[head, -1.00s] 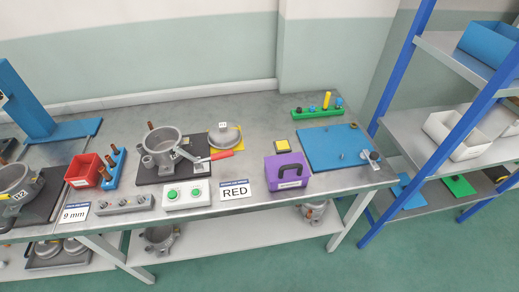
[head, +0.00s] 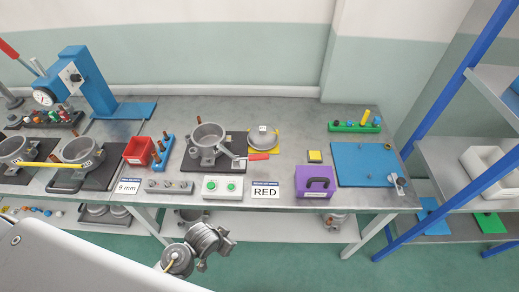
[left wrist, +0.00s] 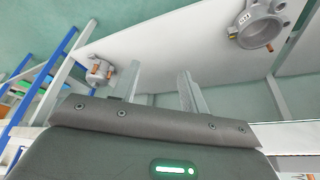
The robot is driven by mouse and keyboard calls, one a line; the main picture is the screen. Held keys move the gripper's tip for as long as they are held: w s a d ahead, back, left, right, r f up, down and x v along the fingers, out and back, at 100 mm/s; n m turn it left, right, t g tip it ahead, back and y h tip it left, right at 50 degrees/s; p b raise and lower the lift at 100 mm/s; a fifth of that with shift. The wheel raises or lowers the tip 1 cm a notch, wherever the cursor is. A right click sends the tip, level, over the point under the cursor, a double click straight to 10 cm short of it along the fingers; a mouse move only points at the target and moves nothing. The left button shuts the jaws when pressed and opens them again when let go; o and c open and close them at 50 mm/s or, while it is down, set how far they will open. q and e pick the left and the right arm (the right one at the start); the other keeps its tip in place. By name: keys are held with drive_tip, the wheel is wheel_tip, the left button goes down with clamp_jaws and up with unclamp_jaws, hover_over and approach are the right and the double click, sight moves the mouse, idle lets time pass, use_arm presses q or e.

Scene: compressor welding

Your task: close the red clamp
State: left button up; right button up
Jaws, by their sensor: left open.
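The red clamp (head: 258,156) lies with its red handle stretched out to the right, low and nearly flat. Its metal arm runs back to a grey pot-shaped housing (head: 207,137) on a dark plate (head: 184,162). The housing's top is uncovered. In the left wrist view my left gripper (left wrist: 159,88) has its two fingers well apart with nothing between them. It points at a pale shelf and is away from the clamp, which this view does not show. I cannot make out the left fingers in the head view. My right gripper is not in view.
A round lid (head: 262,136) sits on a yellow pad beside the red handle. In front stand a green-button box (head: 222,188), a RED sign (head: 265,190) and a purple box (head: 314,182). A blue plate (head: 367,164) lies right.

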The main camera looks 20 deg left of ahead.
use_arm(q)
wheel_tip(320, 180, up, 9)
drive_tip(key=w+t+p, duration=0.1)
drive_tip(key=w, duration=0.1)
drive_tip(key=w+d+r+m+h, duration=0.1)
drive_tip(key=w+d+r+m, duration=0.1)
drive_tip(key=w, duration=0.2)
drive_tip(key=w+d+r+m+t, duration=0.1)
drive_tip(key=w+d+r+m, duration=0.1)
drive_tip(key=w, duration=0.2)
drive_tip(key=w+d+r+m+h+p, duration=0.1)
drive_tip(key=w+d+r, duration=0.1)
drive_tip(key=w+d, duration=0.1)
drive_tip(key=shift+w+r+m+t+h, duration=0.1)
drive_tip(key=shift+w+m+t+h, duration=0.25)
drive_tip(key=shift+w, duration=0.5)
drive_tip(key=w+r+m, duration=0.3)
drive_tip(key=w, duration=0.2)
drive_tip(key=m+g+p, duration=0.1)
drive_tip(key=m+g, duration=0.2)
drive_tip(key=g, duration=0.1)
approach(260, 155)
drive_tip(key=shift+n+t, duration=0.25)
drive_tip(key=x, duration=0.6)
drive_tip(key=p+x, duration=0.1)
drive_tip(key=x, duration=0.2)
drive_tip(key=shift+s+d+f, duration=0.1)
drive_tip(key=shift+s+f, duration=0.1)
drive_tip(key=shift+f, duration=0.1)
clamp_jaws()
